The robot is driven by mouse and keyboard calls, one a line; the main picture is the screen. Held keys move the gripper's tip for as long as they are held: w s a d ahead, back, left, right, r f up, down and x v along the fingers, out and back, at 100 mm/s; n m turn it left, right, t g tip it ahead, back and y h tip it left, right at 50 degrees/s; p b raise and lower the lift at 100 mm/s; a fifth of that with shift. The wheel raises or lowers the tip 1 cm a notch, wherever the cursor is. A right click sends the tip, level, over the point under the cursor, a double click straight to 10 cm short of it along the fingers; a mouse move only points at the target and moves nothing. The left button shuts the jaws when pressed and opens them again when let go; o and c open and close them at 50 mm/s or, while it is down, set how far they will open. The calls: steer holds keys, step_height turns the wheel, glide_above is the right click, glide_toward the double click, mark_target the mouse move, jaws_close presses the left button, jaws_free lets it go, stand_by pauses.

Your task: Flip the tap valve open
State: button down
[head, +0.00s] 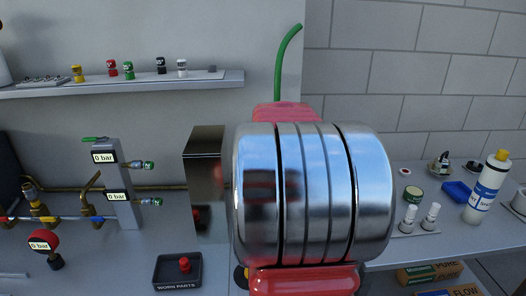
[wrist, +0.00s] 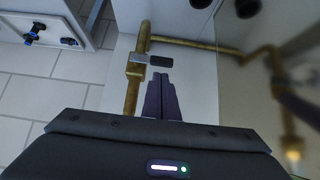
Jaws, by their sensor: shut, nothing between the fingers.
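In the wrist view a brass pipe runs up the middle, with a square brass tap valve body (wrist: 135,69) on it. A short dark lever (wrist: 166,61) sticks out to the right from this valve, across the pipe. My gripper (wrist: 160,76) is shut and empty. Its fingertips lie just below the lever in the picture, to the right of the pipe. I cannot tell whether they touch the lever. My gripper and this valve are not clearly visible in the head view.
A large shiny form hides the middle of the head view. At left stand a grey gauge block (head: 122,185) and brass taps (head: 90,190). A dark worn-parts tray (head: 165,284) lies on the bench. A shelf (head: 150,84) holds small coloured parts. Bottles stand at right.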

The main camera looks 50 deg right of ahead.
steer(key=shift+f, duration=0.7)
steer(key=shift+w, duration=0.1)
